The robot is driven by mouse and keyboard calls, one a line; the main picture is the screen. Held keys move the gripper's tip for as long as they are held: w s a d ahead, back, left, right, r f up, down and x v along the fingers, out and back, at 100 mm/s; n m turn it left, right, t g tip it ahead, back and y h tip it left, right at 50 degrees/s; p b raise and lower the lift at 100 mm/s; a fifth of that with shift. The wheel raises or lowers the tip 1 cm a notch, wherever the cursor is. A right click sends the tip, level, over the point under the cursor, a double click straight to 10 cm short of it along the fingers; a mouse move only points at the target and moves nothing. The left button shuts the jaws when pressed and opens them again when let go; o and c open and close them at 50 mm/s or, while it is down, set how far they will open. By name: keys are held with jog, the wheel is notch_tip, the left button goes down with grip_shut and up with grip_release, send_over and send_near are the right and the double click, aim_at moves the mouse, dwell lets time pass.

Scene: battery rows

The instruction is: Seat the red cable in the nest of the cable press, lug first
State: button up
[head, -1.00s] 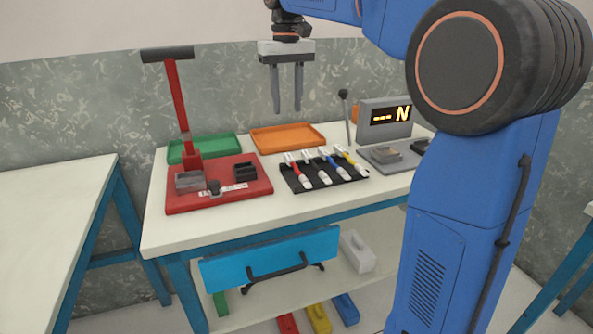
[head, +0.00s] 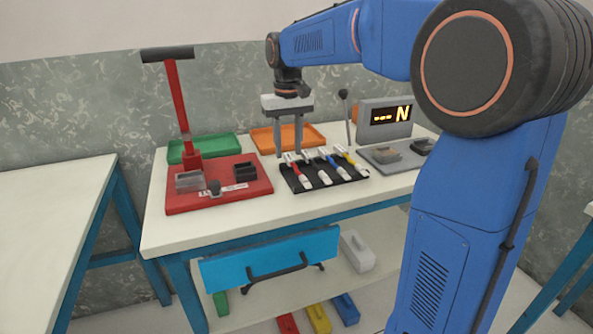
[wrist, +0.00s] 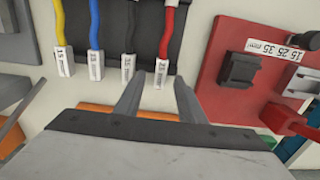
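The red cable (head: 296,170) lies at the left end of a black rack (head: 325,184), with a white tag at its far end. In the wrist view the red cable (wrist: 175,18) runs down to its tag (wrist: 161,73), near my fingertips. My gripper (head: 289,155) is open and empty, pointing down just behind the tagged ends; in the wrist view its fingers (wrist: 155,85) are spread on both sides of the red cable's tag. The cable press is a red base (head: 219,196) with a raised lever (head: 177,105), a grey block (head: 189,181) and a black block (head: 245,172).
Black, blue and yellow cables share the rack; the blue (head: 332,162) and yellow (head: 347,156) lie to the right. A green tray (head: 205,150) and an orange tray (head: 313,139) stand behind. A tester with a display (head: 388,120) stands at right. White table is clear at front.

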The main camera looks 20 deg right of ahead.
jog(key=shift+f, duration=0.7)
jog(key=shift+c, duration=0.6)
grip_shut()
